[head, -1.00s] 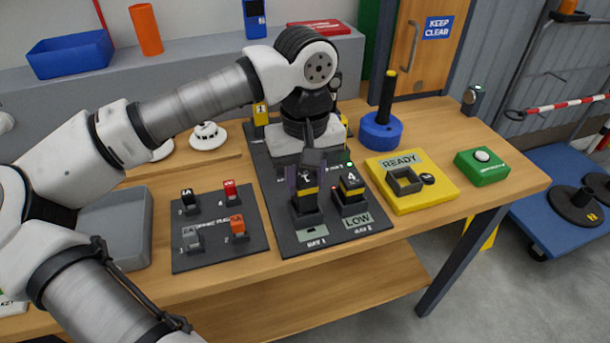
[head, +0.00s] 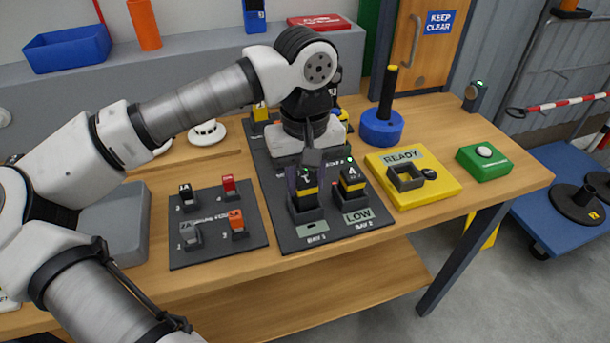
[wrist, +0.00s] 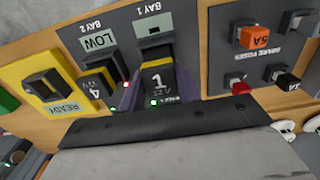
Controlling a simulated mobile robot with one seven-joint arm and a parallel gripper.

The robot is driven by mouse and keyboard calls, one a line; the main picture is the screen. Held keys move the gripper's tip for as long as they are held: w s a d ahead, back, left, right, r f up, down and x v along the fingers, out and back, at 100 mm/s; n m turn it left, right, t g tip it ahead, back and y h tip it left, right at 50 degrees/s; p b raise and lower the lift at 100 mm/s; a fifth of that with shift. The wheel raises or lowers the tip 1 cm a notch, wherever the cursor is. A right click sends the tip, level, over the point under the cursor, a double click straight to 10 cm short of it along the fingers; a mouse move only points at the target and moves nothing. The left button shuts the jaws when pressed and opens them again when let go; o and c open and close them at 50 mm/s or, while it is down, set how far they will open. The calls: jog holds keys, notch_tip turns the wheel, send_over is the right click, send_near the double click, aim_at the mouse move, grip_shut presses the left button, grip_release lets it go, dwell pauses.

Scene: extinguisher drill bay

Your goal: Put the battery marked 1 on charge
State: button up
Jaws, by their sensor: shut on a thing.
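The battery marked 1 (wrist: 158,78), black with a yellow band, stands upright in the BAY 1 socket of the dark charger board (head: 277,228). It also shows in the head view (head: 308,189). My gripper (wrist: 152,80) is shut on it, with purple fingers at its sides. A small green light shows by its base in the wrist view. The BAY 1 display (wrist: 154,29) shows a small mark and no readable word. Whether the battery is fully seated is unclear. The battery marked 4 (head: 352,182) stands in BAY 2, whose display (head: 357,216) reads LOW.
Right of the charger is a yellow READY plate (head: 440,188) with an empty-looking square socket, then a green button box (head: 484,162). A blue-based post (head: 381,130) stands behind. A board of coloured plugs (head: 215,255) lies left. More batteries stand behind my wrist, partly hidden.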

jog(key=shift+f+b, duration=0.8)
jog(key=shift+f, duration=0.05)
dwell(0.4)
jog(key=o, duration=1.6)
jog(key=shift+r+p, duration=2.15)
jog(key=shift+r, duration=1.4)
